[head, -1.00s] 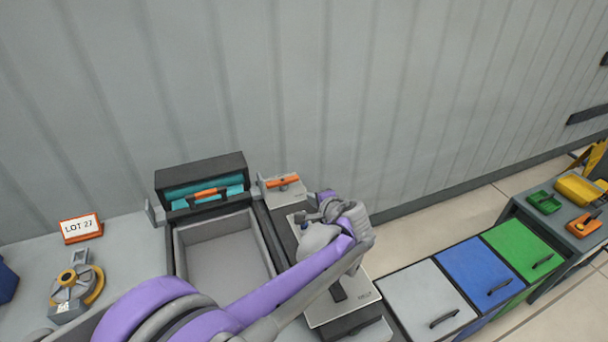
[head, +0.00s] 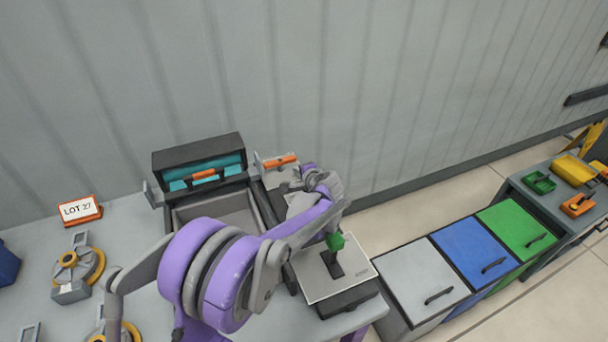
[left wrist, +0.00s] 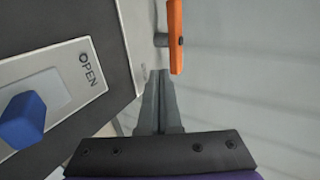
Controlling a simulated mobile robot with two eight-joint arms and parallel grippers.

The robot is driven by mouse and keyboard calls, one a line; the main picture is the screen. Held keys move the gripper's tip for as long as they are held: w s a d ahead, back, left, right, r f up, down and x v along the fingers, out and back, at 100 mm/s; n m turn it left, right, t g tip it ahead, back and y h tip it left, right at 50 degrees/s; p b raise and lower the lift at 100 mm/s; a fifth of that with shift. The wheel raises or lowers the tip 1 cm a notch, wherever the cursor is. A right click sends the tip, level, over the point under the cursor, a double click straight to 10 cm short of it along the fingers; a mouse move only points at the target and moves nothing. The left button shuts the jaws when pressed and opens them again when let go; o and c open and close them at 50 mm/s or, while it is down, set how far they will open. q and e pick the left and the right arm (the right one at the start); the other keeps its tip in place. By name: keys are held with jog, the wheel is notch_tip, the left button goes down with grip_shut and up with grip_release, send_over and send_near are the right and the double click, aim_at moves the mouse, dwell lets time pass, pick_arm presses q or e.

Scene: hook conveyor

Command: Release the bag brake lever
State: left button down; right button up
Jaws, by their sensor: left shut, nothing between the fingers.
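An orange lever handle (head: 280,160) sits on a light grey unit at the back of the bench, beside the wall. It shows close up at the top of the left wrist view (left wrist: 175,35). My left gripper (left wrist: 158,82) is shut and empty. Its fingertips lie just below the orange handle in the wrist picture; I cannot tell whether they touch it. In the head view my left wrist is to the right of the handle and the fingertips are hidden. A blue knob (left wrist: 22,120) stands on a plate marked OPEN. My right gripper is not in view.
A dark box with teal contents and an orange handle (head: 204,175) stands left of the lever. A green-knobbed lever (head: 335,242) rises from a plate in front. Grey, blue and green lidded bins (head: 478,262) stand to the right. A LOT 27 sign (head: 79,210) is at left.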

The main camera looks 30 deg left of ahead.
aim_at(291, 156)
pick_arm(q)
jog(key=shift+w+a, duration=0.9)
jog(key=shift+a, duration=0.15)
jog(key=shift+w+a+p, duration=0.35)
jog(key=shift+w+a, duration=0.1)
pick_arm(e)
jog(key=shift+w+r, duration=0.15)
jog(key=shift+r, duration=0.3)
